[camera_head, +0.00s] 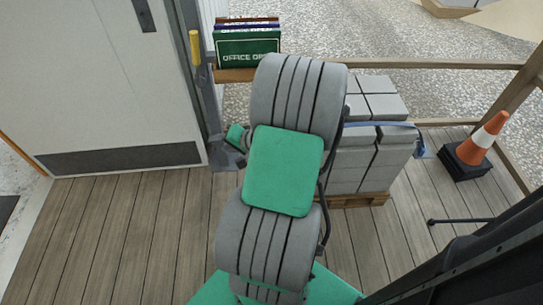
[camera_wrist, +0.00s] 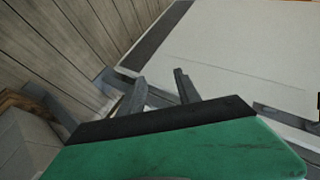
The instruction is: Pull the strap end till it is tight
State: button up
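A blue strap (camera_head: 380,124) runs across the top of a stack of grey blocks (camera_head: 385,102) on a wooden pallet (camera_head: 352,200). At the right it hangs down over the stack's side, where a small blue piece (camera_head: 420,150) shows; I cannot tell whether this is the strap end. The strap's left part is hidden behind my arm. My gripper (camera_head: 226,158) is left of the stack, beside the door's edge, apart from the strap. In the wrist view my gripper (camera_wrist: 160,80) has its two fingers apart with nothing between them. No strap shows there.
A grey door (camera_head: 105,80) with a dark kick plate stands at the left. A green box marked "OFFICE" (camera_head: 247,48) sits on a wooden ledge behind. An orange and white cone (camera_head: 486,132) stands right of the stack. Wooden rails edge the deck. Bare planks (camera_head: 130,230) lie front left.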

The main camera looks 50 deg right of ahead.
jog(key=s+d+f+m+t+h+b, duration=0.2)
jog(key=s+d+f+m+h+b, duration=0.15)
jog(key=s+d+f+m, duration=0.35)
jog(key=s+d+f+m+t+h+b, duration=0.2)
jog(key=s+d+m+h, duration=0.25)
jog(key=d, duration=0.45)
jog(key=b+x, duration=0.2)
jog(key=x, duration=0.5)
jog(key=shift+w+d+h, duration=0.2)
jog(key=shift+w+h, duration=0.05)
jog(key=shift+h, duration=0.05)
jog(key=shift+c, duration=0.3)
jog(key=shift+a+f, duration=0.1)
jog(key=c, duration=0.8)
jog(key=shift+g, duration=0.3)
grip_shut()
